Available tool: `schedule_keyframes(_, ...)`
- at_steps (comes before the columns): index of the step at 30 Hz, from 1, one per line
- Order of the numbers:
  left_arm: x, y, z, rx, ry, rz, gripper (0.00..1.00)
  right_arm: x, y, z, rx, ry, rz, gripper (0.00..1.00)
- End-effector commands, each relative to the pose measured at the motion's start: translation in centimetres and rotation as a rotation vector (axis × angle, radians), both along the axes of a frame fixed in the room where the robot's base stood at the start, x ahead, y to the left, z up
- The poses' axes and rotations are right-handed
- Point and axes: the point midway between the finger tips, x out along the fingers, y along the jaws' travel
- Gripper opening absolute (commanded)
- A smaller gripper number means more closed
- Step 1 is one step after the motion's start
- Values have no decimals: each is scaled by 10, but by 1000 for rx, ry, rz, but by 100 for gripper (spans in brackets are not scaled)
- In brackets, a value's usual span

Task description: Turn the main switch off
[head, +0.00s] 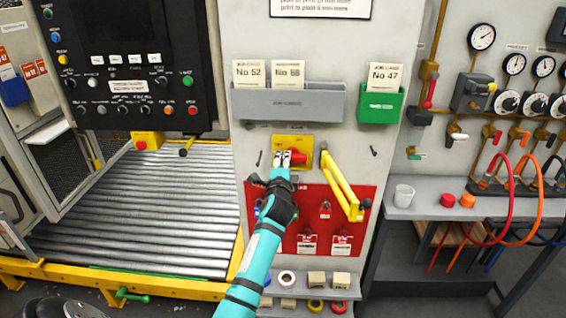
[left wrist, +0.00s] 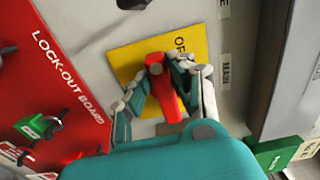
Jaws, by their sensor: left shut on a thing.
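The main switch is a red handle (head: 299,158) on a yellow plate (head: 304,141) at the middle of the grey panel. My left gripper (head: 284,160) reaches up to it from below. In the left wrist view the red handle (left wrist: 163,84) stands between the fingers of my left gripper (left wrist: 168,86), which are shut on it. The yellow plate (left wrist: 130,62) bears lettering beginning "OF", partly hidden by the gripper, and a "MAIN" label (left wrist: 225,72) is beside it. My right gripper is not in view.
A yellow hinged bar (head: 341,184) sticks out just right of the switch. The red lock-out board (head: 367,192) with tags lies below. Grey (head: 290,104) and green (head: 380,106) card holders are above. A roller conveyor (head: 130,215) is at left, a hose bench (head: 430,208) at right.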

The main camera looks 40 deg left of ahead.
Motion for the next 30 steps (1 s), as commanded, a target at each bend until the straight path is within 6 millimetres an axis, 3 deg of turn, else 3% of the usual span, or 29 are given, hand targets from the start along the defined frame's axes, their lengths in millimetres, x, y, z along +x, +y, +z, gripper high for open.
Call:
schedule_keyframes(6,0,0,-3,-7,3,1,0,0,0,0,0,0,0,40)
schedule_keyframes(7,0,0,-3,-7,3,1,26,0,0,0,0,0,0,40)
schedule_keyframes(12,0,0,-2,-5,2,0,44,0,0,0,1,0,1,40)
schedule_keyframes(22,-5,-3,-2,-2,1,-1,44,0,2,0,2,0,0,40)
schedule_keyframes(30,-48,-30,-2,-4,2,-1,44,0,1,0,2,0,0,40)
